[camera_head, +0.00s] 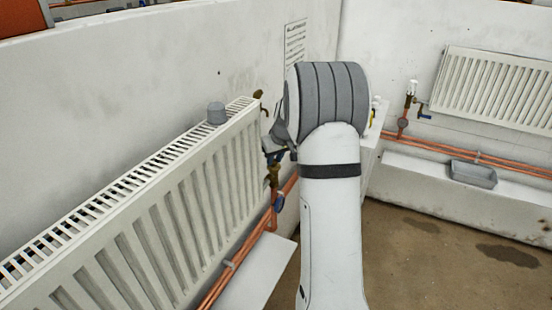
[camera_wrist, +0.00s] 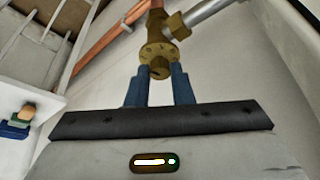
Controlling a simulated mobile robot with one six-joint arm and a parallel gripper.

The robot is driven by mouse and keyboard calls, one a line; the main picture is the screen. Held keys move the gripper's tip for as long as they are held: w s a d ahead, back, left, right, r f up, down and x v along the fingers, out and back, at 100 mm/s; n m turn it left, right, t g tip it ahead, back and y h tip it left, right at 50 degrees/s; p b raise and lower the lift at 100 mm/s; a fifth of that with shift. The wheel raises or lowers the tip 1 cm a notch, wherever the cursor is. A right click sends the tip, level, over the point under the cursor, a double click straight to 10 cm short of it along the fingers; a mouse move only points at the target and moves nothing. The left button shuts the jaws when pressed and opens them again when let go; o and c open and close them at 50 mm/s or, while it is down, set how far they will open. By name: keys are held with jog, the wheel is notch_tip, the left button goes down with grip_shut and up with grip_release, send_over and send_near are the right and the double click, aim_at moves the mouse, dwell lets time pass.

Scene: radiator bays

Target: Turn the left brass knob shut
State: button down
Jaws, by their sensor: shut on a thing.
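A round brass knob (camera_wrist: 158,52) on a brass valve body shows in the wrist view, with small marks on its face. My gripper (camera_wrist: 161,76) has its two blue fingers closed on the knob's near end, one on each side. In the head view my gripper (camera_head: 275,150) is at the right end of the left radiator (camera_head: 190,185), mostly hidden behind my arm. The knob itself cannot be made out there. Brass fittings (camera_head: 273,176) show just below the gripper. How far the knob is turned cannot be told.
Copper pipes (camera_head: 285,190) run below. A blue-handled fitting (camera_head: 279,202) hangs under the gripper. A second radiator (camera_head: 495,90) and a grey tray (camera_head: 473,174) are at the right. The floor between is clear, with dark stains.

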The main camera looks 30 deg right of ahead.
jog(key=shift+a+m+h, duration=0.1)
jog(key=shift+m+h, duration=0.3)
jog(key=shift+m, duration=0.6)
jog(key=c, duration=1.3)
grip_release()
jog(key=v, duration=0.7)
jog(key=shift+r, duration=0.4)
